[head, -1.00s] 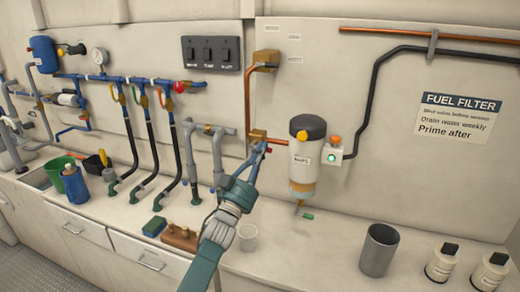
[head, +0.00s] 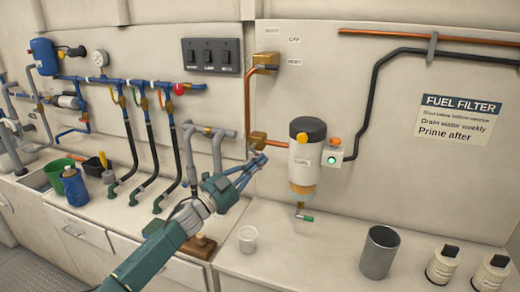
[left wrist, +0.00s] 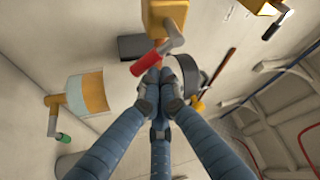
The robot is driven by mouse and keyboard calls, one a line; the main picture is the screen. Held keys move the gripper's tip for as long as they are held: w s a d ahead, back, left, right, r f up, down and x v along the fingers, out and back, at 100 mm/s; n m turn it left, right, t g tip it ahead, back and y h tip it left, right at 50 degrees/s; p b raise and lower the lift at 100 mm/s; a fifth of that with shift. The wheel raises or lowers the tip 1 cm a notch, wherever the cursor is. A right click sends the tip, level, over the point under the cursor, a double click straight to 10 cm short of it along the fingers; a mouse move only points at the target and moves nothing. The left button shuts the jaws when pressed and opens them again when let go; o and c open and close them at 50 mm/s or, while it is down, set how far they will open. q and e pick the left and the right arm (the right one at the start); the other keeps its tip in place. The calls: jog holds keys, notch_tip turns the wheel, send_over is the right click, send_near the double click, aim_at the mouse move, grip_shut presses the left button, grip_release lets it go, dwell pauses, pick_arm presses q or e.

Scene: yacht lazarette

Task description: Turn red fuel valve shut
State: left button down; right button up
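The fuel valve's brass body (head: 257,140) sits on the copper pipe left of the fuel filter in the head view. Its red lever grip (left wrist: 148,63) shows in the left wrist view, slanting down and left from the brass body (left wrist: 163,14) on a grey stem. In the head view the grip is hard to make out behind my fingertips. My left gripper (head: 257,163) is just below the valve, fingers pointing up and right. In the left wrist view its fingertips (left wrist: 160,88) are together, close under the red grip; I cannot tell whether they touch it. My right gripper is not in view.
The fuel filter (head: 305,160) with a green-handled drain hangs just right of my gripper. Grey pipes (head: 217,145) stand to its left.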

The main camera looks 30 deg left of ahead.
pick_arm(q)
jog(key=m+g, duration=0.1)
jog(key=m, duration=0.1)
jog(key=a+f+m+g+p, duration=0.1)
jog(key=m, duration=0.2)
jog(key=shift+s+a+f+m+g+h+p, duration=0.25)
jog(key=shift+a+m+g+h+p, duration=0.05)
jog(key=shift+a+g+p, duration=0.1)
jog(key=shift+a, duration=0.15)
dwell(0.5)
dwell(0.4)
